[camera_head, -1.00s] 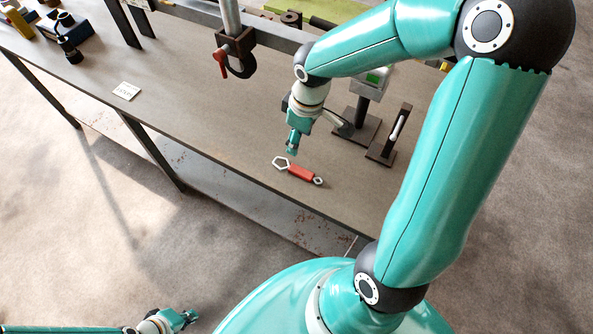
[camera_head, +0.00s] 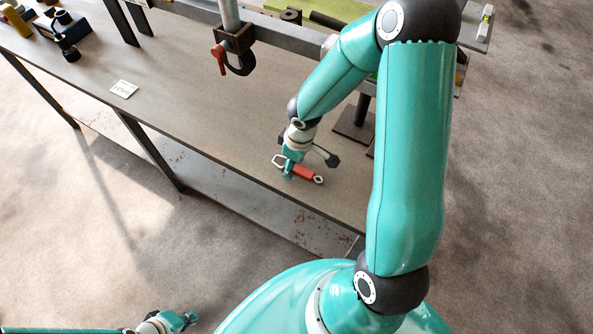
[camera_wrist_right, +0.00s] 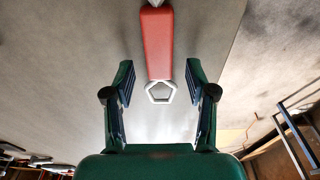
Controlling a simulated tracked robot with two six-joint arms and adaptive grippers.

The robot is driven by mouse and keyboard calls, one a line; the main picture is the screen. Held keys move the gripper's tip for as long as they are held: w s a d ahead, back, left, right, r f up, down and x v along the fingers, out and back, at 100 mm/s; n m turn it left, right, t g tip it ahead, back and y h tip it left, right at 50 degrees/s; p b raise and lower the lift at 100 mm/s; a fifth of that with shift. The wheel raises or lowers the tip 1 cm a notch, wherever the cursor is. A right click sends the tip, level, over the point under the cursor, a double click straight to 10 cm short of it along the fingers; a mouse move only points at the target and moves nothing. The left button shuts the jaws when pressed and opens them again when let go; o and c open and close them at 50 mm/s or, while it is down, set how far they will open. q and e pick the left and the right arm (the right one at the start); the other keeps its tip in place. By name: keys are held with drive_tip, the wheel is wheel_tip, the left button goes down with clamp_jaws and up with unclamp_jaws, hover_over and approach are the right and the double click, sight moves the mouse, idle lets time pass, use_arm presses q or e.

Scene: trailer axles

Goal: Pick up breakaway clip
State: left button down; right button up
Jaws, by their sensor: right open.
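The breakaway clip has a red body (camera_head: 304,172) with a pale five-sided ring at one end and a small round ring at the other. It lies on the workbench (camera_head: 215,130) near its front edge. My right gripper (camera_head: 285,172) is over the clip's five-sided-ring end and partly hides it. In the right wrist view, the right gripper (camera_wrist_right: 160,82) is open, with one finger on each side of the clip (camera_wrist_right: 157,45) and gaps between; the five-sided ring points toward the palm. My left gripper (camera_head: 184,319) is low at the left, away from the bench; its jaw opening is too small to judge.
A clamp with a red handle (camera_head: 219,58) hangs from a metal beam at the back. A white label (camera_head: 123,89) lies on the bench to the left. A dark stand (camera_head: 353,130) is close behind the right gripper. The bench left of the clip is clear.

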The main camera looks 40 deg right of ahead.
drive_tip(key=shift+f, duration=0.1)
clamp_jaws()
idle(0.4)
